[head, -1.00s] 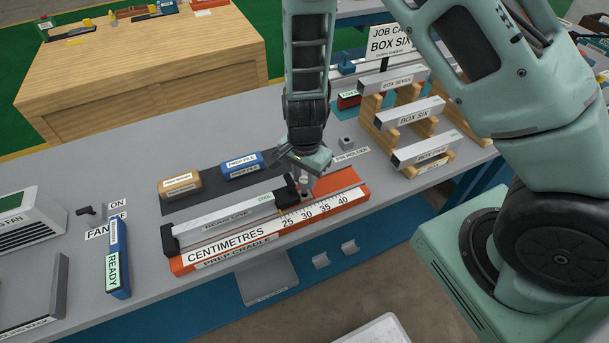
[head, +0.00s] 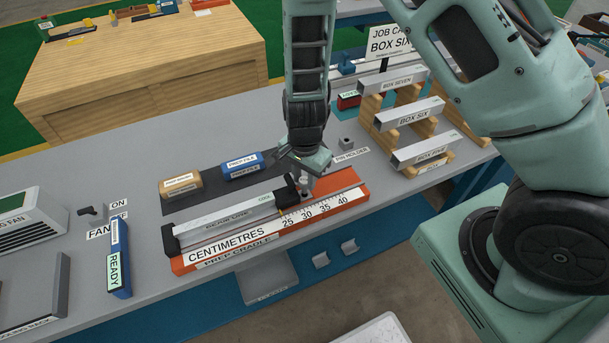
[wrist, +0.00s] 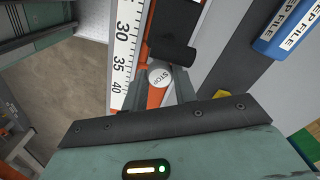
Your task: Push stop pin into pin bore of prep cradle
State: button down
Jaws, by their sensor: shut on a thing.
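The orange prep cradle (head: 350,197) lies on the grey bench with a centimetre scale along its front. A silver bar (head: 225,213) rests in it between two black end blocks. The stop pin, with a round white head marked STOP (wrist: 159,76), is between the fingers of my gripper (wrist: 166,92). In the head view the pin (head: 305,183) stands upright at the cradle, just right of the right black block (head: 288,192). The gripper is shut on it. The pin's lower end and the pin bore are hidden, so I cannot tell how deep it sits.
The pin holder (head: 346,143) stands behind the cradle. A wooden rack (head: 376,120) with labelled silver boxes is to the right. A blue prep file (head: 243,166) and a tan block (head: 180,186) lie behind the cradle. A blue READY piece (head: 119,258) is at left.

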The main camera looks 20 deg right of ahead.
aim_at(305, 180)
jog(key=shift+f+b, duration=1.2)
jog(key=shift+f, duration=0.5)
jog(key=c, duration=1)
grip_release()
jog(key=shift+c, duration=0.2)
jog(key=shift+w+r, duration=0.15)
jog(key=shift+r, duration=0.25)
notch_tip(305, 180, up, 17)
jog(key=p, duration=0.1)
jog(key=shift+f, duration=0.15)
jog(key=shift+s, duration=0.2)
jog(key=s+a+r+n, duration=0.3)
jog(key=s+r+n, duration=0.1)
jog(key=s+n, duration=0.6)
jog(key=s+a+r+n, duration=0.3)
jog(key=s+r+n, duration=0.2)
jog(key=s+n, duration=0.4)
jog(key=shift+s+a+n+y, duration=0.2)
jog(key=shift+s+n+y, duration=0.15)
jog(key=shift+s, duration=0.2)
